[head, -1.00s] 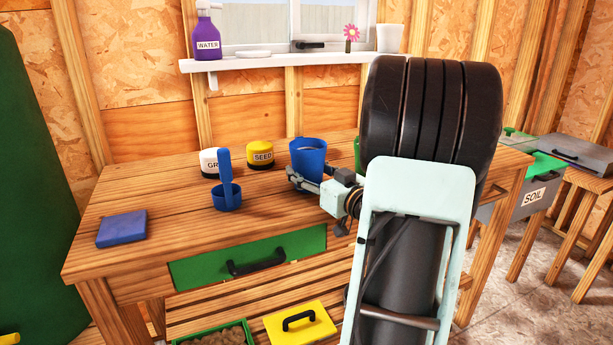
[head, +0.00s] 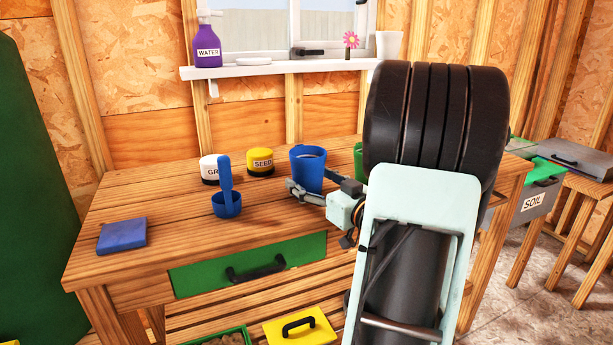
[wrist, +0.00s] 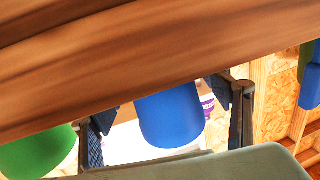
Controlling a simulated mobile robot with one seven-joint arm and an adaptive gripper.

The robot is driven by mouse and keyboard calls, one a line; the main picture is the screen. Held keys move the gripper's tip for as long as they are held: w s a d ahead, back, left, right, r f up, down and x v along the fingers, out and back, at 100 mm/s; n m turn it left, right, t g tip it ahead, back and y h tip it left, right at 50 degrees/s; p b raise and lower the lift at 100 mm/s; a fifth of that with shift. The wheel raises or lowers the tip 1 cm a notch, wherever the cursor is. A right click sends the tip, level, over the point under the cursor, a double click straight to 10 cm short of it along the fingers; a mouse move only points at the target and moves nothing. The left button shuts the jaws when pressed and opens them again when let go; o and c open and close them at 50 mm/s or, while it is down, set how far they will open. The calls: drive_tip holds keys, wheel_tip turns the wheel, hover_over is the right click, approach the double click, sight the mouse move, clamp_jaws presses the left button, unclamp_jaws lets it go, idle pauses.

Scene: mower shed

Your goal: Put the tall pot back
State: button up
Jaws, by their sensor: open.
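A blue pot (head: 308,170) stands upright on the workbench. Which pot the task calls tall is not marked. My gripper (head: 311,180) is open at the front of this pot, with one finger towards each side. In the wrist view, which is upside down, the blue pot (wrist: 170,118) shows between the open fingers with a gap on each side. I cannot tell how deep between them it stands. A green pot (head: 358,160) is mostly hidden behind my arm; it also shows at the left of the wrist view (wrist: 40,152).
A blue scoop (head: 227,202), a white tin (head: 209,168) and a yellow seed tin (head: 260,162) stand left on the workbench (head: 165,195). A blue flat block (head: 122,234) lies further left.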

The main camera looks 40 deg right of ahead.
drive_tip(key=s, duration=0.5)
drive_tip(key=s+p, duration=0.1)
drive_tip(key=s, duration=0.4)
drive_tip(key=shift+a, duration=0.2)
